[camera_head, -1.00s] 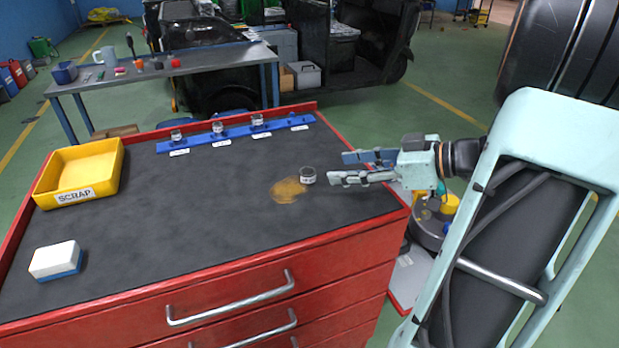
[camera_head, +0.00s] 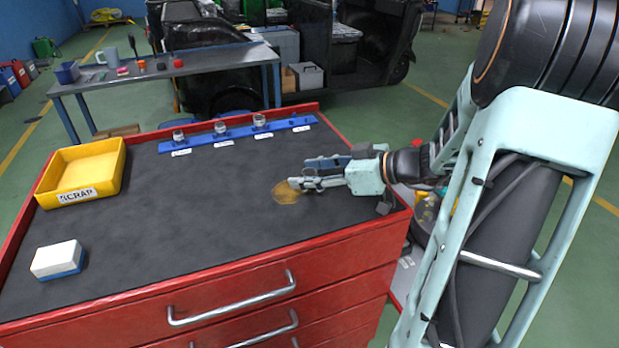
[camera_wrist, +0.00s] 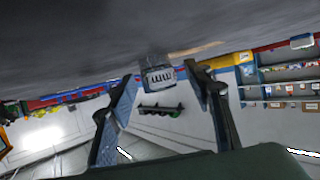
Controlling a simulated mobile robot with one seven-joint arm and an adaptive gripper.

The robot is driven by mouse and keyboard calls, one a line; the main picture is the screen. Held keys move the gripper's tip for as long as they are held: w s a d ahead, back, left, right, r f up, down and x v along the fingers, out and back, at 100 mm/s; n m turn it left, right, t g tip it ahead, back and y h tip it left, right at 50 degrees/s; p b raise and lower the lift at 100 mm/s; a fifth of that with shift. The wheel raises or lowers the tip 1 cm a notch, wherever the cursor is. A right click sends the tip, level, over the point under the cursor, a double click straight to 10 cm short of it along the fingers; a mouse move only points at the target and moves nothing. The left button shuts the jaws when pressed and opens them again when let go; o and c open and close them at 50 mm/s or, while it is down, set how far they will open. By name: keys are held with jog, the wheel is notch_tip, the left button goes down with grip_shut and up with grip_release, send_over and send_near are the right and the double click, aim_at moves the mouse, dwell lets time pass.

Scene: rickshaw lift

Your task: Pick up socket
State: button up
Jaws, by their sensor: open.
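The loose socket (camera_wrist: 158,76) is a small metal cylinder with a white label band. In the wrist view it stands at the tabletop between the tips of my two fingers, with a gap visible on each side. My gripper (camera_head: 305,177) is open and low over the right part of the dark mat (camera_head: 200,235), reaching left. In the head view the fingers hide most of the socket; only a bit of it may show at their tips. Several other sockets stand on the blue rail (camera_head: 240,130) at the back of the cabinet top.
A brown stain (camera_head: 285,193) lies on the mat by the fingertips. A yellow scrap tray (camera_head: 92,194) is at the left, and a white and blue block (camera_head: 57,260) at the front left. The middle of the mat is clear. A grey bench (camera_head: 200,70) stands behind.

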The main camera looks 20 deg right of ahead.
jog(key=shift+c, duration=0.7)
grip_shut()
jog(key=shift+r, duration=0.15)
